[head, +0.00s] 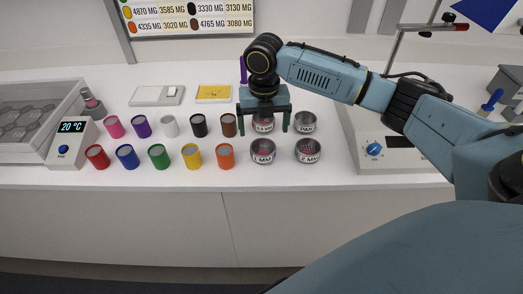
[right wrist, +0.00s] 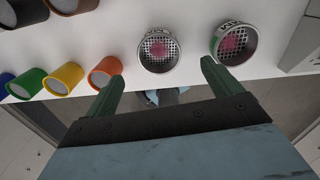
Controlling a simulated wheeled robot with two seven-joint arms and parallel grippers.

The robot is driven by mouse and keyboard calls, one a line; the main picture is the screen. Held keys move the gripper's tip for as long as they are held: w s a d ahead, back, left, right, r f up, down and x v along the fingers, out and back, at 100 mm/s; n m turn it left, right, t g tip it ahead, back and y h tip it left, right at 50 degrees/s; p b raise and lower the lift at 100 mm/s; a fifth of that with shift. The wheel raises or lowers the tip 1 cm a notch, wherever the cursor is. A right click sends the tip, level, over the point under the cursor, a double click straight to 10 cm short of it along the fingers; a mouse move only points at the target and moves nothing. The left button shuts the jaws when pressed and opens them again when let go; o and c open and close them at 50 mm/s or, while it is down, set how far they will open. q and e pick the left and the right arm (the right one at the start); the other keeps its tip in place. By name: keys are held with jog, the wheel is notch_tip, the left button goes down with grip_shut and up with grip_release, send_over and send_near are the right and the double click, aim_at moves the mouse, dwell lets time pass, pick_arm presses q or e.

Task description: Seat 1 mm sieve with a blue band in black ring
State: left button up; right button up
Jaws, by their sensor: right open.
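The 1 mm sieve (head: 263,152) is a round metal cup with a "1 MM" label, standing on the white bench in the front row. It also shows in the right wrist view (right wrist: 159,50), with a mesh and something pink inside. I cannot make out a blue band on it. My right gripper (head: 263,131) is open and points down above the sieves, its fingers either side of the back-left sieve (head: 263,124) in the head view. It appears empty. I cannot make out a black ring. My left gripper is out of view.
The 2 mm sieve (head: 308,151) stands right of the 1 mm one, with the pan (head: 305,121) behind. Several coloured jars stand to the left, the orange jar (head: 225,156) closest. A device with a blue knob (head: 374,149) stands at the right.

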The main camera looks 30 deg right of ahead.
aim_at(263, 152)
notch_tip(263, 152, down, 8)
jog(key=shift+w+f, duration=0.1)
jog(key=shift+w, duration=0.05)
jog(key=c, duration=1.1)
